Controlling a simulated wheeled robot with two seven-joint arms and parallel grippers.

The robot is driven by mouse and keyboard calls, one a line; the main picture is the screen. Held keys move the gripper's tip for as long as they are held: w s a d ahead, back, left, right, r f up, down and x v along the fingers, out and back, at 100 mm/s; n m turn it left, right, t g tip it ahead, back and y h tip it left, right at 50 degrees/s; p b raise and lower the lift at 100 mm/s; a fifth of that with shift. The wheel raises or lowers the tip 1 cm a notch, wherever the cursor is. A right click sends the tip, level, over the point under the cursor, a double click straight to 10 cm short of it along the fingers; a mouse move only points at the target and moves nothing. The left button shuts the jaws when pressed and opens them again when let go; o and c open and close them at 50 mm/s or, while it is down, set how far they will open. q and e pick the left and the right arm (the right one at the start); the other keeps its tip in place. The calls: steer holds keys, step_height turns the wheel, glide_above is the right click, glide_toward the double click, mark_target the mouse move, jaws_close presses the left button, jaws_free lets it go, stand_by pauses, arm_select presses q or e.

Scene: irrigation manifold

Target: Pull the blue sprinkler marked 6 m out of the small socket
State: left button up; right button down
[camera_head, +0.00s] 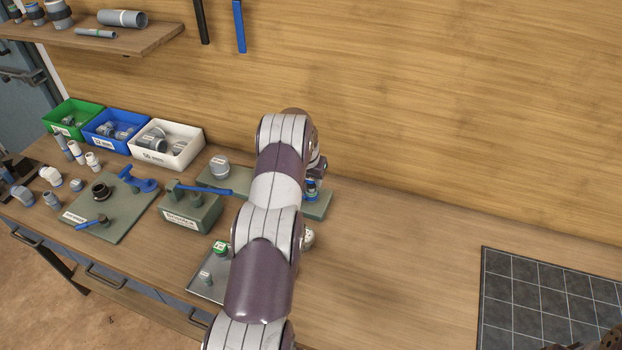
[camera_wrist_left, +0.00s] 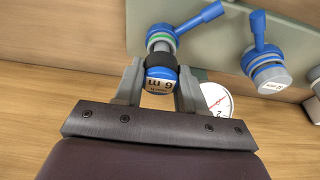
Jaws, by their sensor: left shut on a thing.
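The blue sprinkler marked 6 m (camera_wrist_left: 160,84) is between the two fingers of my left gripper (camera_wrist_left: 160,72) in the left wrist view, and the fingers are shut on it. Its black band lies against a grey fitting with a green ring (camera_wrist_left: 161,42), below a blue valve handle (camera_wrist_left: 200,20). I cannot tell how deep it sits in the socket. In the head view my left gripper (camera_head: 318,170) is partly behind my arm, over the green board (camera_head: 318,207). A dark part at the bottom right corner may be my right gripper (camera_head: 595,342); its jaws cannot be made out.
A second blue-handled valve (camera_wrist_left: 264,60) and a round gauge (camera_wrist_left: 216,100) are right of the gripper in the wrist view. Green, blue and white bins (camera_head: 190,149) stand at the left, with loose fittings in front. The bench right of my arm is clear up to a dark gridded mat (camera_head: 540,300).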

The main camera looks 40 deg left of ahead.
arm_select(q)
steer(key=shift+r, duration=0.1)
steer(key=shift+r+p, duration=0.45)
steer(key=shift+r, duration=0.45)
steer(key=shift+r+p, duration=0.4)
steer(key=shift+r, duration=0.6)
